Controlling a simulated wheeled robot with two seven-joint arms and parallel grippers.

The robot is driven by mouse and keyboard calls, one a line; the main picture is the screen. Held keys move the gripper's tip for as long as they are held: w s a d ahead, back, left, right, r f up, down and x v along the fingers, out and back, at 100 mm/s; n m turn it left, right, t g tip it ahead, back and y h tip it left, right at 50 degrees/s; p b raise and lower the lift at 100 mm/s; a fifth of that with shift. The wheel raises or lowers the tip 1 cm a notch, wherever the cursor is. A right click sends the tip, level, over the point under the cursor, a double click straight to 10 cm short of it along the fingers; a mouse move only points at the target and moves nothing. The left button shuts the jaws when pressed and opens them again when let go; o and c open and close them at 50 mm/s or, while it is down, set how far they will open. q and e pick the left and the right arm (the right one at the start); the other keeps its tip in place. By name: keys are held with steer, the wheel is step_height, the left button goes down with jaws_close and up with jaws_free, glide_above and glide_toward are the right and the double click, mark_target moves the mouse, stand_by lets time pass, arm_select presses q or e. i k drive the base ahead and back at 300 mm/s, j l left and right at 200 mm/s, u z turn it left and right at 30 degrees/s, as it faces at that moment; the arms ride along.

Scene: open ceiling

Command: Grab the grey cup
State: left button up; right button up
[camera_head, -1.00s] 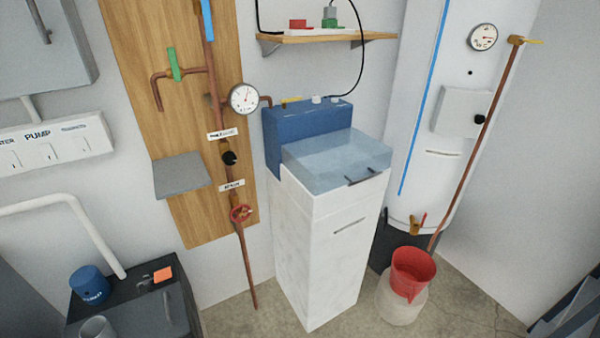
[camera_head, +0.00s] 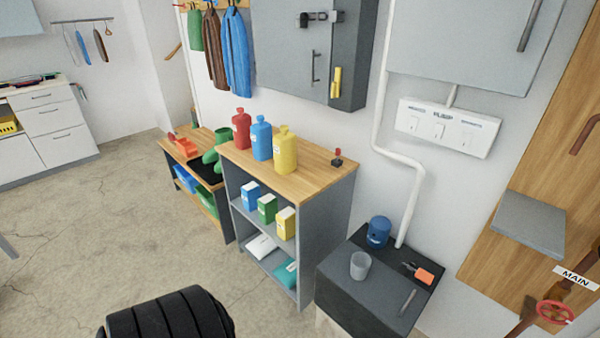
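The grey cup (camera_head: 360,265) stands upright on the dark top of a low cabinet (camera_head: 345,298), right of centre in the head view. A blue container (camera_head: 379,232) stands just behind it. An orange-and-black item (camera_head: 422,273) lies to its right. A black ribbed rounded part at the bottom edge appears to be mine. Neither gripper shows, so whether they are open or shut is hidden.
A wooden-topped shelf unit (camera_head: 317,165) with red, blue and yellow bottles stands left of the low cabinet. A white pipe (camera_head: 415,190) runs down the wall behind. A grey wall shelf (camera_head: 528,226) juts out on the right. Concrete floor (camera_head: 90,240) is open on the left.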

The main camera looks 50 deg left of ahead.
mark_target(361, 261)
steer(key=u, duration=1)
